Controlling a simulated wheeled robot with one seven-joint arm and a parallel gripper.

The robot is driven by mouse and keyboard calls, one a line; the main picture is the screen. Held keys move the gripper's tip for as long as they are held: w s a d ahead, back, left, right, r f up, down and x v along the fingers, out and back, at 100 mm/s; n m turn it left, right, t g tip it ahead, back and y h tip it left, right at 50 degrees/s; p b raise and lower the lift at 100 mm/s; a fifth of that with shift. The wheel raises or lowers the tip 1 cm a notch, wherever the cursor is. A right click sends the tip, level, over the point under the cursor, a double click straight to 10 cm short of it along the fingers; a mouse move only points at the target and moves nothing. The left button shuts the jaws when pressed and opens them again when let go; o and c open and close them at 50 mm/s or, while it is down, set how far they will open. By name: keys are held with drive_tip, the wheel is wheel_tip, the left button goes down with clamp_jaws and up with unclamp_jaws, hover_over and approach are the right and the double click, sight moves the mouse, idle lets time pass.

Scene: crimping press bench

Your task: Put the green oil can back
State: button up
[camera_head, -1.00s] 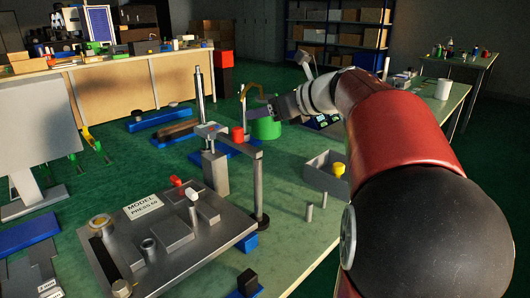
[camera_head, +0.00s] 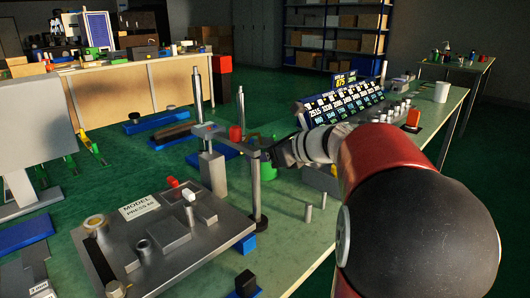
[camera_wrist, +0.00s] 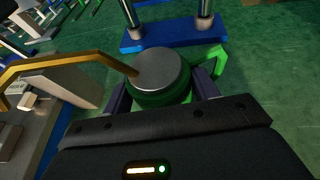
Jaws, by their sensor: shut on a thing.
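The green oil can (camera_wrist: 160,97) has a grey round lid, a thin brass spout reaching left and a green handle on its right. My gripper (camera_wrist: 163,90) is shut on the can's body, with a dark purple finger on each side. In the head view, the can (camera_head: 267,163) shows low behind the press's upright post, partly hidden by the post and my wrist. It looks upright. I cannot tell whether its base touches the bench; its underside is hidden.
The press plate (camera_head: 165,235) fills the front left of the bench. A blue base with two metal posts (camera_wrist: 172,36) lies just beyond the can. A number display (camera_head: 345,110) and a white mug (camera_head: 441,92) stand to the right. Two small pins (camera_head: 315,207) stand in front.

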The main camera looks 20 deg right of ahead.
drive_tip(key=o, duration=1.1)
drive_tip(key=shift+f, duration=0.1)
